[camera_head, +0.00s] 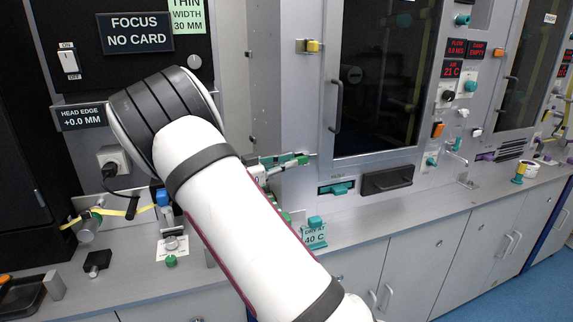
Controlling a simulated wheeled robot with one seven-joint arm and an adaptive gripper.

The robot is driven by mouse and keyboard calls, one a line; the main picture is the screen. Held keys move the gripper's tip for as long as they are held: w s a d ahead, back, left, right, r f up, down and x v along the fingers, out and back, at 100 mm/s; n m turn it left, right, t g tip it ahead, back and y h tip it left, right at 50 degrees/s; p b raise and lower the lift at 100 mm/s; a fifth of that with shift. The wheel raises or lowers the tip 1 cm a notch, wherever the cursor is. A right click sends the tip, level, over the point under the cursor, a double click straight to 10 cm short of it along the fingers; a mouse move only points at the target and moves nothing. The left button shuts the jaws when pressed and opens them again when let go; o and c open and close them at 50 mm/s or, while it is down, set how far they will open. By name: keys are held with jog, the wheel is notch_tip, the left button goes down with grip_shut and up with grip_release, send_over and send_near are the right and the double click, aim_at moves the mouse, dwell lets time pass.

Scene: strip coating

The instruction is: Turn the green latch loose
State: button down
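My arm rises from the bottom middle to a dark-banded joint at the upper left.
A dark-windowed door (390,80) with a yellow latch (313,46) stands right of the arm. A teal handle (337,188) and a black drawer (387,181) sit below it. A green knob (171,261) and a black block (97,262) are at the left. The right counter is mostly clear.

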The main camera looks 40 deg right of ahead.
jog(key=shift+s+t+p, duration=0.15)
jog(key=shift+t+p, duration=0.15)
jog(key=shift+p, duration=0.05)
jog(key=n+t+y+p, duration=1)
jog(key=n+t+p, duration=0.3)
jog(key=t+p, duration=0.3)
send_near(307, 159)
jog(key=x, duration=0.4)
jog(key=shift+s+d+f+n+t+y, duration=0.1)
jog(key=shift+d+n+t+y, duration=0.15)
jog(key=shift+n+t, duration=0.25)
jog(key=shift+y+p, duration=0.25)
jog(key=shift+p, duration=0.05)
jog(key=c, duration=2)
grip_release()
jog(key=shift+o, duration=0.2)
